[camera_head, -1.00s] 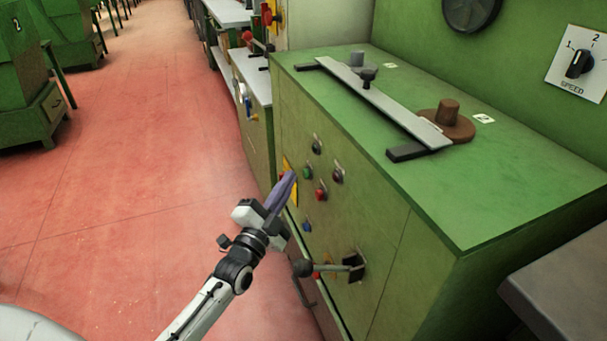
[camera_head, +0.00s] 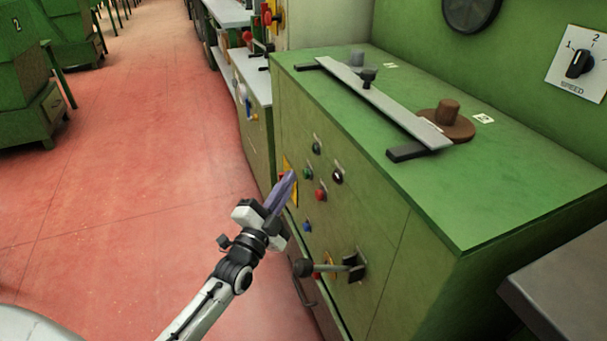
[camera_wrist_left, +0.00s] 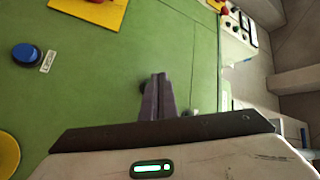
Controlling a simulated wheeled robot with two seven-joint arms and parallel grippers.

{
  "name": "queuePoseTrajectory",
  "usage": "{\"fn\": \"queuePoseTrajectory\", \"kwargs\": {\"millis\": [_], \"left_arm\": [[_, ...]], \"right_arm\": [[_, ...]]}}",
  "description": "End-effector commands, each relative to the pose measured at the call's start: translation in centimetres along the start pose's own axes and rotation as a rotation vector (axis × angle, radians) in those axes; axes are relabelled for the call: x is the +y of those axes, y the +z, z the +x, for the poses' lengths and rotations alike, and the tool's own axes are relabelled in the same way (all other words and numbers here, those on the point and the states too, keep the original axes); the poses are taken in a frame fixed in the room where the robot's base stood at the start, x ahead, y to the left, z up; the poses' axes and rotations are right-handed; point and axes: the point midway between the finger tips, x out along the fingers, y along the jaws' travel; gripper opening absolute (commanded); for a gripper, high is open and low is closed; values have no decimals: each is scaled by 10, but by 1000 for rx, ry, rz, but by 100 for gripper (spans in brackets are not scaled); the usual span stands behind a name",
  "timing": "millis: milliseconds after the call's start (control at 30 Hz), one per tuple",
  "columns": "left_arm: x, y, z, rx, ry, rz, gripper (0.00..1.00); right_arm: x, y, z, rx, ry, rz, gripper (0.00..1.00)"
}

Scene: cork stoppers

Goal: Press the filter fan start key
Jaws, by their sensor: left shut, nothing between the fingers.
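The green machine's front panel (camera_head: 365,215) carries several small keys with labels too small to read, so I cannot tell which is the filter fan start key. They include a dark green key (camera_head: 316,148), a green key (camera_head: 308,173), a black key (camera_head: 338,177), a red key (camera_head: 320,195) and a blue key (camera_head: 307,226). My left gripper (camera_head: 289,178) is shut and empty, its tips in front of the panel's yellow plate (camera_head: 287,163). In the left wrist view, the fingertips (camera_wrist_left: 157,80) point at the green panel, partly hiding a dark round thing. Contact cannot be told.
A lever with a dark knob (camera_head: 303,268) sticks out below the keys. A blue button (camera_wrist_left: 25,53) shows in the left wrist view. A grey bar (camera_head: 385,100) lies on the machine top. The red floor (camera_head: 130,180) at left is clear.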

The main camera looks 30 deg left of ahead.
Motion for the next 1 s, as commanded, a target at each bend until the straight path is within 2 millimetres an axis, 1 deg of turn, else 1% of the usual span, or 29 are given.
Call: {"fn": "queuePoseTrajectory", "kwargs": {"millis": [400, 700, 1000], "left_arm": [[0, 0, 0, 0, 0, 0, 0], [4, -5, 6, 0, -1, -1, 0], [4, -4, 6, 0, 0, 0, 0]], "right_arm": [[0, 0, 0, 0, 0, 0, 52], [0, -2, -2, 0, 0, 0, 52], [0, -2, -1, 0, 0, 0, 52]]}}
